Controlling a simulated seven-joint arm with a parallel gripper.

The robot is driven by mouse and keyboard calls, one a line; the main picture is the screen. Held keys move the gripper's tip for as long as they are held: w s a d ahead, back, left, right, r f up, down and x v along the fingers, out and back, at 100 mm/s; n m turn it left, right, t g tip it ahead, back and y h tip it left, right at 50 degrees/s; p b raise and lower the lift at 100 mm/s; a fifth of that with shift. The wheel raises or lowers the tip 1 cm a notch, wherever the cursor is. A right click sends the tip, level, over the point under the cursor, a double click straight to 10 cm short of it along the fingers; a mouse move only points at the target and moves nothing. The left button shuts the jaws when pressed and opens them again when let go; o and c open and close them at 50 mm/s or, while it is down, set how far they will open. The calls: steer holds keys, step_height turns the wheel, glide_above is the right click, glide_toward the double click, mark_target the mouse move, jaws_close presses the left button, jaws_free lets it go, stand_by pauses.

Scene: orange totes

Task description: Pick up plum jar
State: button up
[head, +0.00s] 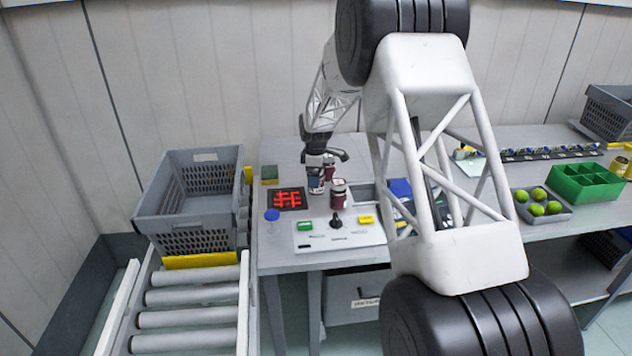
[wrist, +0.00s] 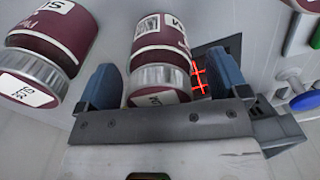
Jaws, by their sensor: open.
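The other jar (wrist: 60,35) is left of the left finger, outside the jaws. The lettering is only partly legible, so I cannot tell the flavours surely. In the head view my gripper (head: 323,157) is low over the table beside a dark red jar (head: 338,194). More jar shapes under it are partly hidden.
A black panel with a red grid (head: 287,199) lies left of the jars. A white control box (head: 318,240) with a joystick is in front. A grey crate (head: 190,205) stands on rollers at left. A green divided tray (head: 583,184) and green fruit (head: 538,195) are at right.

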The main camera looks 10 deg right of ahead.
steer(key=c, duration=1.2)
steer(key=shift+r, duration=0.15)
steer(key=shift+c, duration=0.2)
steer(key=shift+r, duration=4.9)
